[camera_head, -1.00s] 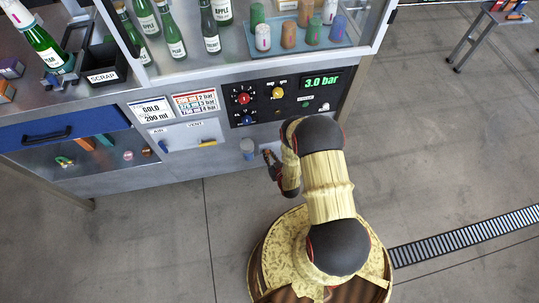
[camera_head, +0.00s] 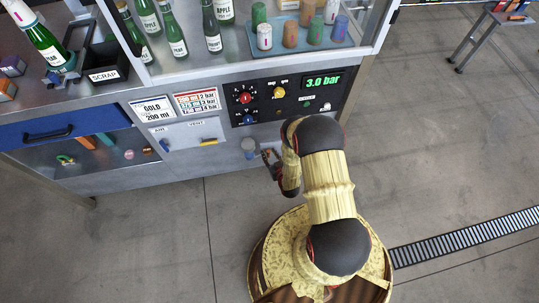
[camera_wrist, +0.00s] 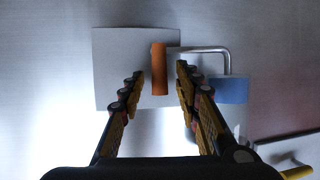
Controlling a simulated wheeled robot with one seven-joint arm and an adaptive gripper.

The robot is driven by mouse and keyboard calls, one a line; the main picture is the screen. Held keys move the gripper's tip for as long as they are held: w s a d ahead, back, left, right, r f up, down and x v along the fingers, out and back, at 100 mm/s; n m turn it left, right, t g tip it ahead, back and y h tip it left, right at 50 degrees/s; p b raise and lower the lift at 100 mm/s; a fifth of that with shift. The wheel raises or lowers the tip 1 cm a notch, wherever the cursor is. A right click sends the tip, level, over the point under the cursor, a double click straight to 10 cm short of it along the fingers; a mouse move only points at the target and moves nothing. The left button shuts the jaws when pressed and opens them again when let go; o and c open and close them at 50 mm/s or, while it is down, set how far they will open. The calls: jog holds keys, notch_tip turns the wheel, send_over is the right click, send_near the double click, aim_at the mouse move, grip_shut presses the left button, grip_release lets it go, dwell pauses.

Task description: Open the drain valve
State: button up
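An orange handle (camera_wrist: 159,68), which looks like the drain valve's lever, stands upright in the wrist view in front of a grey plate (camera_wrist: 112,55). A bent metal pipe (camera_wrist: 212,50) runs from beside it to above a blue cup-like vessel (camera_wrist: 229,90). Whether a finger touches the handle I cannot tell. In the head view my gripper (camera_head: 270,160) is right of the vessel; the handle is hidden there.
A yellow vent handle (camera_head: 208,142) and a blue air handle (camera_head: 163,146) sit on the front panel to the left. The control panel (camera_head: 272,102) above reads 3.0 bar. Open floor (camera_head: 430,150) lies to the right.

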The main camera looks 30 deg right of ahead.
jog(key=v, duration=1.2)
dwell(0.4)
